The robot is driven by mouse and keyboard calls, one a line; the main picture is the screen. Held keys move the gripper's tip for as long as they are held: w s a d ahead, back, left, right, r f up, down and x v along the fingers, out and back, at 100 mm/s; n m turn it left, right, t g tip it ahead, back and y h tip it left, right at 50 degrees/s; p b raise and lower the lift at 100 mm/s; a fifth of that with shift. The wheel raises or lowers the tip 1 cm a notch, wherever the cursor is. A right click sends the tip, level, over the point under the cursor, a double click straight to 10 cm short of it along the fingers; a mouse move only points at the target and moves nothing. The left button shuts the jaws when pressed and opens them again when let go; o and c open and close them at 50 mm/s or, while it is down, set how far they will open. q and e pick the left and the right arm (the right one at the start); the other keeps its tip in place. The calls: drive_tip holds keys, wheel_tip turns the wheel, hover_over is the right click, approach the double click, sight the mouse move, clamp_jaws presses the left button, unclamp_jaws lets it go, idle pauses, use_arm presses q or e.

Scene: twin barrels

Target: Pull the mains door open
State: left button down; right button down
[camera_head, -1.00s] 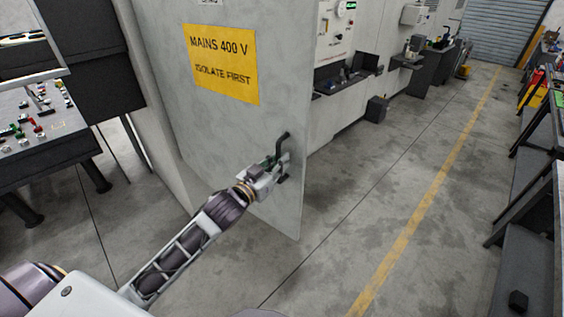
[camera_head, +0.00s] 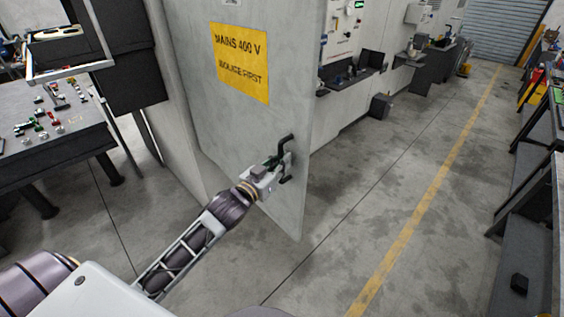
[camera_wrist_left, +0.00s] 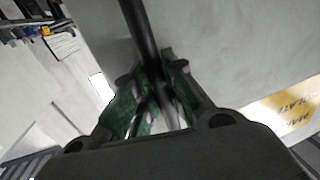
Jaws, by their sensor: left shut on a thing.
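The mains door (camera_head: 190,120) is a tall grey panel, standing ajar at an angle to the cabinet. It bears a yellow sign (camera_head: 240,62) reading "MAINS 400 V ISOLATE FIRST". A dark bar handle (camera_head: 286,143) is near its free edge. My left gripper (camera_head: 277,172) is at the handle, shut on it. In the left wrist view the dark handle bar (camera_wrist_left: 138,30) runs down between the green-padded fingers of the left gripper (camera_wrist_left: 150,100), and the yellow sign (camera_wrist_left: 290,110) shows at the right. The right gripper is not in view.
A workbench (camera_head: 60,130) with small parts stands at the left. Machines (camera_head: 350,70) line the wall behind the door. Shelving (camera_head: 530,180) runs along the right. The floor (camera_head: 380,190) with a yellow line is open between them.

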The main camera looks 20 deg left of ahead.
use_arm(q)
drive_tip(key=shift+s+a, duration=0.1)
drive_tip(key=shift+s, duration=0.15)
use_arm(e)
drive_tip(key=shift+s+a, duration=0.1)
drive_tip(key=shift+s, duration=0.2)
use_arm(q)
drive_tip(key=c, duration=1.5)
unclamp_jaws()
drive_tip(key=shift+o, duration=0.2)
drive_tip(key=shift+s, duration=0.15)
drive_tip(key=v, duration=0.7)
drive_tip(key=shift+s, duration=0.15)
drive_tip(key=shift+m, duration=0.6)
